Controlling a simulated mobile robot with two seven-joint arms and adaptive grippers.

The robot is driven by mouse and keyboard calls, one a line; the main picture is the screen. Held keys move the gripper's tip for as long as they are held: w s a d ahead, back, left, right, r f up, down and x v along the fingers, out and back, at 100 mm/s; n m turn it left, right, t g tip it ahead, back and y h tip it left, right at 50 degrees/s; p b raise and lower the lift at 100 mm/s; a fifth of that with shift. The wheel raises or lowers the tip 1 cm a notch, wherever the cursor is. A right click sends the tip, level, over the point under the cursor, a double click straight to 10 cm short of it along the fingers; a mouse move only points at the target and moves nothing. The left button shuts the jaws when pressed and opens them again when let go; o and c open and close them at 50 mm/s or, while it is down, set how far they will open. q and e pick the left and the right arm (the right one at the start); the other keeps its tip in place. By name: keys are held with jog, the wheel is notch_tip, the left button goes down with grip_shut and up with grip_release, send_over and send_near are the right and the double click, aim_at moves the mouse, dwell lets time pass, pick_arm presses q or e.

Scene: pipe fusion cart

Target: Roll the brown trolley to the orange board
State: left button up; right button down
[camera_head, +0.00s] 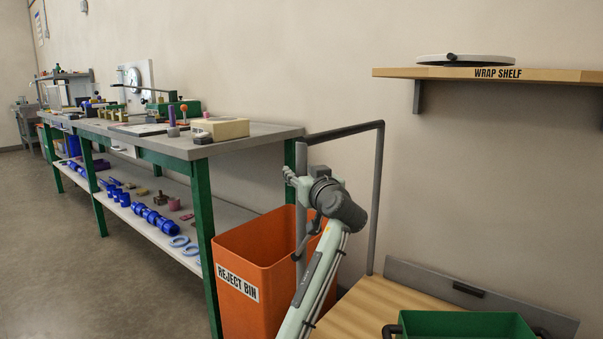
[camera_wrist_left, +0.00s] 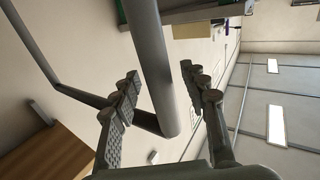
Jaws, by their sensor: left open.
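The brown trolley has a wood-coloured deck (camera_head: 362,308) at the lower right of the head view and a tall grey push handle (camera_head: 378,200). My left gripper (camera_head: 296,180) is at the handle's near upright. In the left wrist view the open fingers (camera_wrist_left: 163,95) stand on either side of a grey upright bar (camera_wrist_left: 152,60), with gaps showing beside it. My left forearm hides part of the handle's lower end. My right gripper is not in view. I see no orange board.
An orange reject bin (camera_head: 240,293) stands beside the handle, close to my left arm. A green-legged workbench (camera_head: 205,225) runs along the wall. A green tray (camera_head: 465,325) sits on the deck. A wrap shelf (camera_head: 550,76) hangs above. Open floor (camera_head: 60,250) lies left.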

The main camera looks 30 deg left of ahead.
pick_arm(q)
grip_shut()
dwell(0.3)
jog(key=shift+w+f, duration=0.1)
jog(key=shift+f, duration=0.05)
